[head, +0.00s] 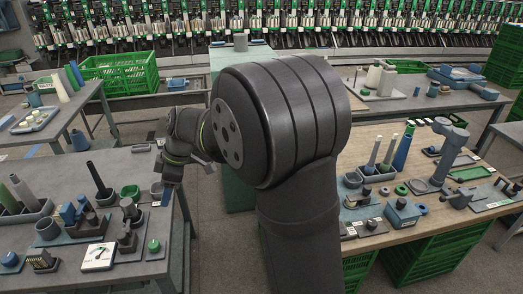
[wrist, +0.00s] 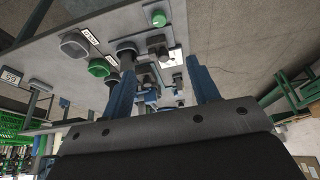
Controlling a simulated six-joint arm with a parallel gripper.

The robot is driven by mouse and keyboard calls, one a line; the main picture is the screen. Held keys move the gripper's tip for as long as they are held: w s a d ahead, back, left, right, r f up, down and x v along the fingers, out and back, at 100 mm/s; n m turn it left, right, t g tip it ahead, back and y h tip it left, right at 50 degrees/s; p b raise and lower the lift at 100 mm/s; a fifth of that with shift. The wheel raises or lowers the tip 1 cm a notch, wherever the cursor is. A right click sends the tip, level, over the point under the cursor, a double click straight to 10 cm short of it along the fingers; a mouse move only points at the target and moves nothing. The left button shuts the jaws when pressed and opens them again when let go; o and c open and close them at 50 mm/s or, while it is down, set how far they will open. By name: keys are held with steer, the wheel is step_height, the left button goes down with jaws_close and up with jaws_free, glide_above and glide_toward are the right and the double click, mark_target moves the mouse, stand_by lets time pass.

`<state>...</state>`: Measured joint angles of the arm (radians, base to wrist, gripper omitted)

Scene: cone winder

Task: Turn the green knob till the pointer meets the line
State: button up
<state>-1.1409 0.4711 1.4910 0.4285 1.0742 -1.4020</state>
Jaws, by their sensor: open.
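The green knob (head: 154,245) stands on a grey plate near the front right of the left table. In the wrist view the round green knob (wrist: 159,18) shows near the top, beyond my fingertips. A white dial card (head: 98,256) with a green mark and a dark pointer stands left of the knob; whether pointer and line meet is too small to tell. In the wrist view a white patch (wrist: 172,58), perhaps that card, is partly hidden. My gripper (wrist: 160,66) has its two blue fingers apart with nothing held, and is well away from the knob.
Around the knob stand dark fixtures (head: 128,212), blue blocks (head: 70,213) and a green cup (head: 130,192). A tray of cones (head: 25,208) is at the left. The right wooden table (head: 400,235) holds more parts. Floor shows between the tables.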

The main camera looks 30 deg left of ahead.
steer(key=m+t+h, duration=0.3)
steer(key=m, duration=1.2)
glide_toward(153, 244)
step_height(153, 244, down, 9)
steer(key=shift+a+r, duration=0.1)
steer(key=shift+r, duration=0.05)
steer(key=shift+c, duration=0.2)
